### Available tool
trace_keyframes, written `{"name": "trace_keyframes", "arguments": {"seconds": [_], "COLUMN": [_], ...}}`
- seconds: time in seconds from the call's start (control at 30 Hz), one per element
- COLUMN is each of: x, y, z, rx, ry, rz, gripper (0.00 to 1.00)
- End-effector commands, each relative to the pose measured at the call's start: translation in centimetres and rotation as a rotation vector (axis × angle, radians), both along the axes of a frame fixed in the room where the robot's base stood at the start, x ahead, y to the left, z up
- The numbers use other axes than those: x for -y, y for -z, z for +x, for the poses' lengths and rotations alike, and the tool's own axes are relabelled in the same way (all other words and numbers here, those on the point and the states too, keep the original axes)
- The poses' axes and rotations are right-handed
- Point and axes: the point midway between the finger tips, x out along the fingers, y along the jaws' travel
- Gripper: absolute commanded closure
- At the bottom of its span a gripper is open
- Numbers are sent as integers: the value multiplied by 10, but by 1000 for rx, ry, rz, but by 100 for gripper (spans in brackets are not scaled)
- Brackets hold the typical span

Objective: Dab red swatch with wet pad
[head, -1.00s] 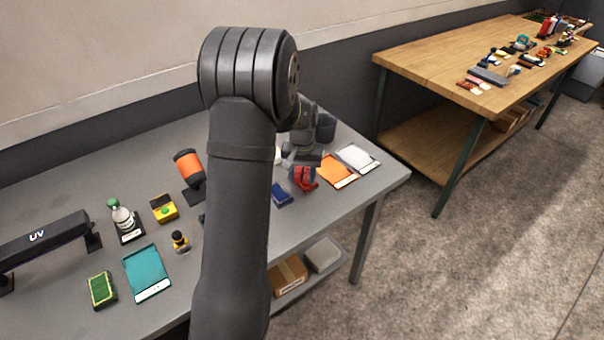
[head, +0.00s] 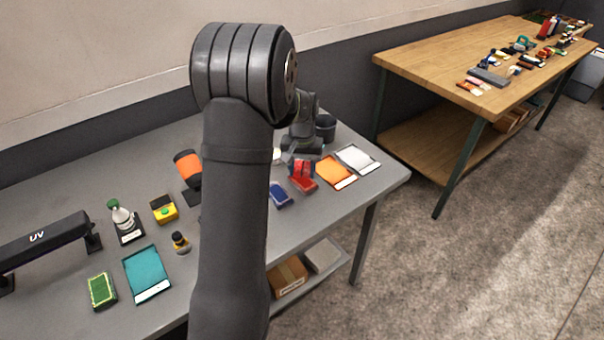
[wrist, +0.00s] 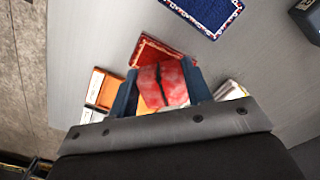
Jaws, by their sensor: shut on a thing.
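My gripper (wrist: 161,84) is shut on a mottled red-pink pad (wrist: 170,86) with a dark line across it. The pad also shows in the head view (head: 302,167), below the end of my arm. The red swatch (wrist: 150,50) lies flat on the grey table, partly hidden behind the pad in the wrist view. In the head view the red swatch (head: 303,185) shows just in front of and below the pad. I cannot tell whether the pad touches it.
A blue swatch (head: 280,196) lies left of the red one. An orange swatch (head: 334,172) and a white one (head: 357,159) lie to the right. A dark cup (head: 325,128) stands behind. A bottle (head: 121,215) and teal tray (head: 147,272) are farther left.

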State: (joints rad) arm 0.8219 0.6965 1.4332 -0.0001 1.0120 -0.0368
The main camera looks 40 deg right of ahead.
Motion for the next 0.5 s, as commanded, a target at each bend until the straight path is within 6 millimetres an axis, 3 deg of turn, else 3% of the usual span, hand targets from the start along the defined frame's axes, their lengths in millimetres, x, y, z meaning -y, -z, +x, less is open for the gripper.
{"name": "trace_keyframes", "arguments": {"seconds": [0.5], "x": [0], "y": [-39], "z": [0], "rx": [1], "ry": [0], "rz": [-1], "gripper": [73]}}
